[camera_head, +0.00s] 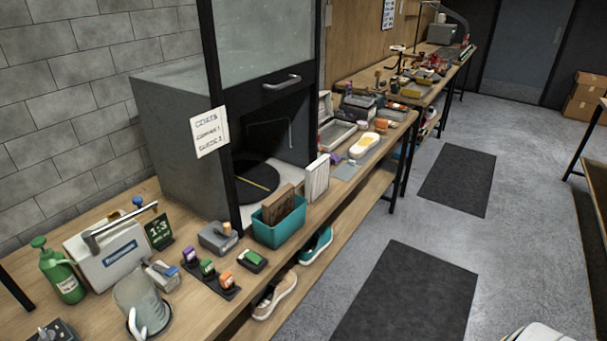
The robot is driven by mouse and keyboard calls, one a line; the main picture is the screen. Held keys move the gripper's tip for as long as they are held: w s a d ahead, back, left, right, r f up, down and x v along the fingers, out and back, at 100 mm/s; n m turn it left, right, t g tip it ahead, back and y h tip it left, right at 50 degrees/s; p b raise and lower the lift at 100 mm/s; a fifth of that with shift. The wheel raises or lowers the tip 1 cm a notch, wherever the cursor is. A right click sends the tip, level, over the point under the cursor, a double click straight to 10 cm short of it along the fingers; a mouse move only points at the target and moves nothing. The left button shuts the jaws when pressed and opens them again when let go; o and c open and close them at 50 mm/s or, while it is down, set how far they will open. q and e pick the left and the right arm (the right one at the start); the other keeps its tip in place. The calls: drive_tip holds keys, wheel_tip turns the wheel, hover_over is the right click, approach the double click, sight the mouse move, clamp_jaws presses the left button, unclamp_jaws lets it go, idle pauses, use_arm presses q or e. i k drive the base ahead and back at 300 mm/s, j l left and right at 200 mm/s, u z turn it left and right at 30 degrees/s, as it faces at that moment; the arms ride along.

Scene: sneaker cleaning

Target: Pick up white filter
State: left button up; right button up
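A white, ribbed, panel-like filter (316,178) stands upright on the wooden bench, at the right of the dark cabinet opening. It is just behind and to the right of a teal bin (280,228). Brown filter-like panels (279,204) stand in the teal bin. Neither of my grippers shows in the head view.
A grey cabinet (180,125) with a raised glass door stands behind the filter. Left on the bench are a green spray bottle (62,277), a white case (108,257) and a clear jug (142,300). Shoes sit on the shelf below.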

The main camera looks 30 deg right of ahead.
sight(317, 176)
drive_tip(key=i+l, duration=0.15)
drive_tip(key=l, duration=0.85)
drive_tip(key=i+l+u, duration=0.1)
drive_tip(key=l, duration=0.9)
drive_tip(key=i+l+u, duration=0.1)
drive_tip(key=l, duration=0.95)
drive_tip(key=i+l, duration=0.1)
drive_tip(key=l, duration=0.9)
drive_tip(key=i+l+u, duration=0.1)
drive_tip(key=u, duration=0.6)
drive_tip(key=i+l+u, duration=0.1)
drive_tip(key=l+u, duration=0.4)
drive_tip(key=l, duration=0.3)
drive_tip(key=l+u, duration=0.45)
drive_tip(key=l, duration=0.3)
